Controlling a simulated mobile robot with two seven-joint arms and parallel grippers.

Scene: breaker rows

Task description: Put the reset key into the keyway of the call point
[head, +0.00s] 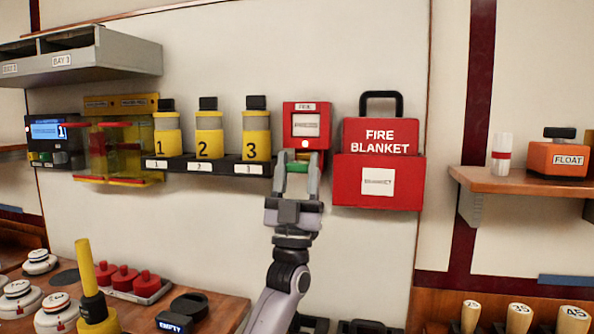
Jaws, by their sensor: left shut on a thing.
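The red call point (306,143) is mounted on the white wall, with a pale panel on its front. My left gripper (298,160) is right below it, pointing up, its fingertips at the call point's lower edge. The fingers partly hide the key and the lower edge of the call point. I cannot make out the keyway, or whether the key touches it. My right gripper is not in view.
A red fire blanket box (378,190) hangs close to the right of the gripper. A dark shelf (222,163) with numbered yellow bottles is close on the left. A wooden bench (222,312) with red and yellow items lies lower left. Bare wall is below the shelf.

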